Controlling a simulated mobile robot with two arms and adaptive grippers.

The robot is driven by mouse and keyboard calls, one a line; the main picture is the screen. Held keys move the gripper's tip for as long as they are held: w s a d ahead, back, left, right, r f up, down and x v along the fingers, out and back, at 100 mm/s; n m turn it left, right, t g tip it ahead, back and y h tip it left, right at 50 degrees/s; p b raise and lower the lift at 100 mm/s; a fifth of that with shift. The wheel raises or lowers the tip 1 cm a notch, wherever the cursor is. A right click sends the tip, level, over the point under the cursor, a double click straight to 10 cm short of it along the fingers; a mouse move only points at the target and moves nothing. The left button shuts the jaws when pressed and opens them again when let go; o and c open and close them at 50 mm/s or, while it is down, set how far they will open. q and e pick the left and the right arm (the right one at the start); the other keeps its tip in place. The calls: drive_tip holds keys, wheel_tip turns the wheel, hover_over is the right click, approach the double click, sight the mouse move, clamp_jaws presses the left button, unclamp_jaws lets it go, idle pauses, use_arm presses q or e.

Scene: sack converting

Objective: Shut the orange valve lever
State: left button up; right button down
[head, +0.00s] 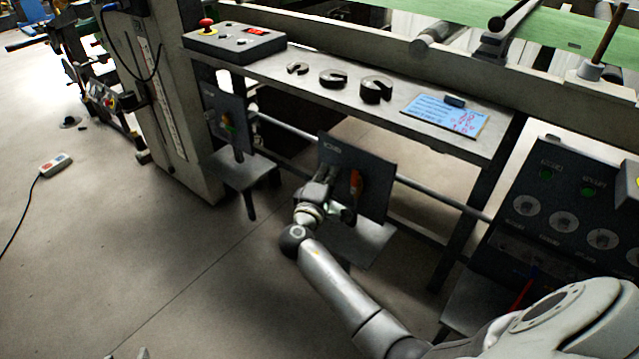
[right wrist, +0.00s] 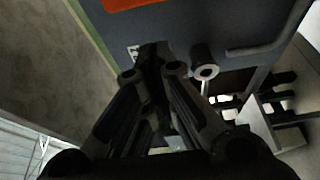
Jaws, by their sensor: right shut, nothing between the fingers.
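The orange valve lever (head: 356,182) stands roughly upright on a dark upright panel (head: 338,150) below the workbench. My right gripper (head: 347,214) is in front of this panel, just below the lever, and its fingers are shut and empty. In the right wrist view, an orange strip of the lever (right wrist: 136,4) shows at the top edge, apart from the closed fingertips (right wrist: 155,62). The rest of the lever is cut off there. In the head view my wrist covers part of the panel.
The workbench (head: 400,95) above holds several dark slotted weights, a control box (head: 234,43) and a blue-and-white sheet (head: 445,115). A horizontal pipe (head: 440,196) runs beside the panel. A dial panel (head: 560,205) stands at right. Floor at left is mostly clear.

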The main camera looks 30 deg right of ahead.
sight(354, 179)
use_arm(q)
drive_tip(key=shift+s+a+f+g, duration=0.2)
drive_tip(key=shift+s+f+g, duration=0.2)
drive_tip(key=shift+s, duration=0.1)
use_arm(e)
drive_tip(key=shift+s+d, duration=0.25)
drive_tip(key=shift+s, duration=0.45)
drive_tip(key=shift+s+d, duration=0.25)
drive_tip(key=shift+s, duration=0.45)
drive_tip(key=shift+r, duration=0.1)
use_arm(q)
drive_tip(key=shift+w, duration=0.1)
